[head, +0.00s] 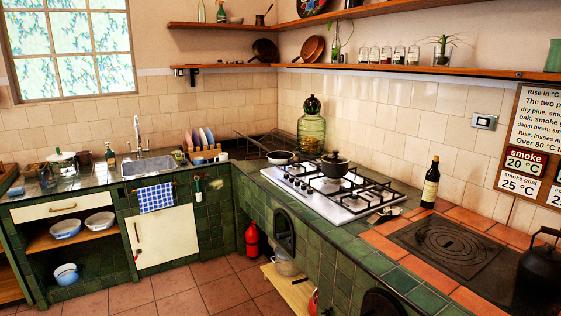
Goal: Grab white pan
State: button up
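A small white pan (280,158) with a dark interior sits at the back left end of the white gas hob (297,188), near the corner of the green tiled counter. I cannot tell whether it rests on the hob or on the counter behind it. A dark lidded pot (335,167) stands to its right on the burner grates. My gripper is not in view.
A dark bottle (431,185) and a black kettle (540,262) stand on the right counter. A large green glass jar (311,134) stands behind the pan. White basins (65,229) sit on the lower left shelf. The tiled floor (190,302) in the foreground is clear.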

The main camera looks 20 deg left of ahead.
aim_at(275, 157)
jog(key=u, duration=1.45)
jog(key=i, duration=4.7)
jog(key=u, duration=0.35)
